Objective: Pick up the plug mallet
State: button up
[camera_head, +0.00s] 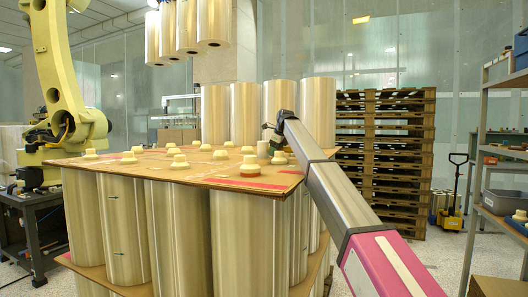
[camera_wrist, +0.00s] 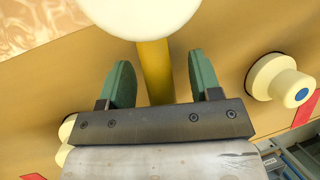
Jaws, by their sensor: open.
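The plug mallet shows in the wrist view, with a large white head (camera_wrist: 140,14) at the top edge, partly cut off, and a yellow handle (camera_wrist: 155,72) running down from it. My gripper (camera_wrist: 161,78) is open, with one green finger on each side of the handle. Gaps show between the handle and both fingers, so it is not gripped. The handle's lower end is hidden behind my gripper body. In the head view my gripper (camera_head: 274,132) is small and dark above the cardboard sheet; I cannot clearly make out the mallet there.
The cardboard sheet (camera_head: 185,176) lies on large film rolls (camera_head: 242,240) and carries several cream plugs (camera_head: 249,160). One plug (camera_wrist: 278,80) sits right of my gripper in the wrist view. More rolls (camera_head: 317,108) stand behind. Stacked pallets (camera_head: 385,150) and a shelf (camera_head: 500,150) are right.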

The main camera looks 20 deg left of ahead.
grip_shut()
jog(key=shift+r, duration=0.1)
notch_tip(320, 180, up, 4)
jog(key=shift+w+r, duration=0.1)
jog(key=shift+r, duration=0.1)
jog(key=s+a+r, duration=0.6)
jog(key=s, duration=0.3)
jog(key=shift+s+a+r, duration=0.3)
jog(key=shift+s, duration=0.1)
